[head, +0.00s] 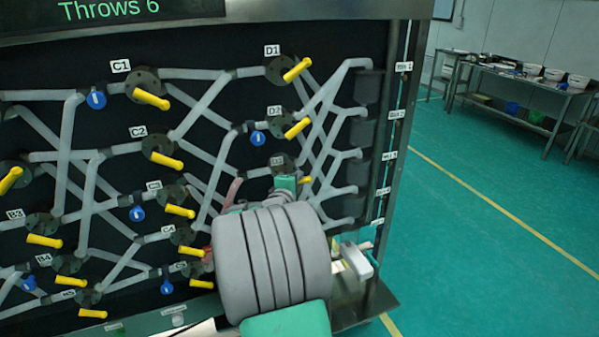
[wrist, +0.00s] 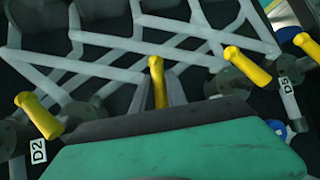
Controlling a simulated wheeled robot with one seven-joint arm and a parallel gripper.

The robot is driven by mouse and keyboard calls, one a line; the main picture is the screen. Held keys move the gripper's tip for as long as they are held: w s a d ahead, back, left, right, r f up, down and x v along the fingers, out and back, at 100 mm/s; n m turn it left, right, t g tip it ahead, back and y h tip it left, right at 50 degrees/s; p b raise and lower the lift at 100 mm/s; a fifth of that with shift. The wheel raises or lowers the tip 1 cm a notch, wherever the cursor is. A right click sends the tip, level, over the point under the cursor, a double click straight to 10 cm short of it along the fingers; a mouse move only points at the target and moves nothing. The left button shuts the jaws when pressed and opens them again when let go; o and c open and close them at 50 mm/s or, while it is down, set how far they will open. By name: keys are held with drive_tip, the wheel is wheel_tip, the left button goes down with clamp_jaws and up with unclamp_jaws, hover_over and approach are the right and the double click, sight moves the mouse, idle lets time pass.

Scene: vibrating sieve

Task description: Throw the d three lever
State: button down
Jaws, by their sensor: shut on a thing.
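The D3 lever's dark round hub (head: 281,163) is in the right column of the board in the head view, below the D2 lever (head: 297,129). A small piece of the yellow D3 handle (head: 305,180) shows beside my gripper (head: 299,184). In the wrist view the yellow handle (wrist: 156,76) stands between the fingertips of my gripper (wrist: 160,94), which is shut on it. The handle's base is hidden behind the green and dark gripper body. The D2 lever (wrist: 38,115) is at left, and another yellow lever (wrist: 246,66) is at right.
The board carries several other yellow levers, such as D1 (head: 297,69) and C2 (head: 165,160), with blue tags (head: 258,138) among grey pipes. My arm covers the lower right of the board. Open green floor (head: 480,230) lies to the right, with benches (head: 520,85) beyond.

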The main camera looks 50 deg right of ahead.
drive_tip(key=m+y, duration=0.1)
drive_tip(key=f+m+y+p, duration=0.1)
drive_tip(key=y, duration=0.1)
drive_tip(key=shift+a, duration=0.1)
drive_tip(key=shift+a+f+m+t+y+p, duration=0.15)
drive_tip(key=shift+m+t+y+p, duration=0.2)
drive_tip(key=shift+m+y, duration=0.35)
drive_tip(key=c, duration=1.3)
unclamp_jaws()
drive_tip(key=shift+r, duration=0.2)
